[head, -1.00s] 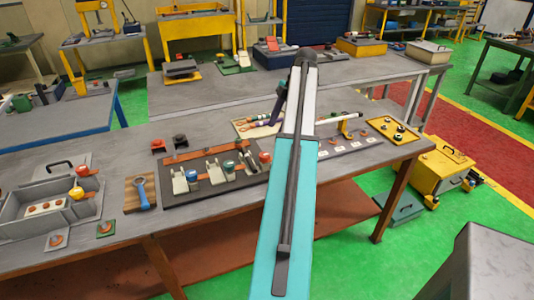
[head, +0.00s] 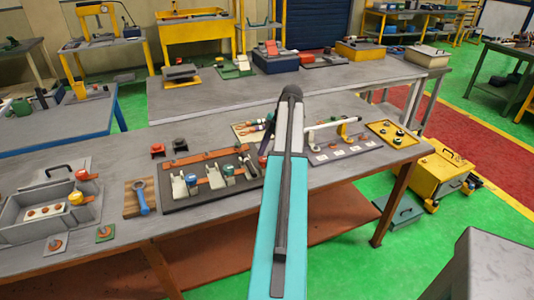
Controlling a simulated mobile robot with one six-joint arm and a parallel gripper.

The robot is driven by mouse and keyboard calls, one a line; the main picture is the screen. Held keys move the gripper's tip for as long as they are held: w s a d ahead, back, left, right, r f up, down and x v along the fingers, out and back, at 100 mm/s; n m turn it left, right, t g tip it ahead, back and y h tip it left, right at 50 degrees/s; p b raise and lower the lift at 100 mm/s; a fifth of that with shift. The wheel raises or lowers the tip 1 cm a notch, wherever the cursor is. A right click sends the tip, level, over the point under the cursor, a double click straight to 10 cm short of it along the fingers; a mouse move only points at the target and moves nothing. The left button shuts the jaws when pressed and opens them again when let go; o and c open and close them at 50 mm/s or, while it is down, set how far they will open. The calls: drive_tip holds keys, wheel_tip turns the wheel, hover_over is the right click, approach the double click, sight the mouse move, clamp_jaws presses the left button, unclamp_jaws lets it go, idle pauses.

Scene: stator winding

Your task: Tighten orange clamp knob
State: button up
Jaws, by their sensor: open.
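A dark clamp board (head: 175,202) lies on the near grey bench, with copper-coloured strips and pale clamps. A blue knob (head: 190,179) and a green knob (head: 228,169) show on it. My teal arm rises through the middle of the head view and bends at a dark elbow above the bench. A short dark link shows just left of the arm, over the board's right end. My gripper is hidden behind the arm, so its contact with the knob cannot be seen.
Left of the board are a blue wrench (head: 141,197) on a wooden block and a grey tray (head: 20,222) with an orange-red knobbed part (head: 82,175). To the right are a white-barred fixture (head: 335,150) and a yellow plate (head: 375,131).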

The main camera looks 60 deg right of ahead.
drive_tip(key=shift+f, duration=0.25)
drive_tip(key=shift+c, duration=0.5)
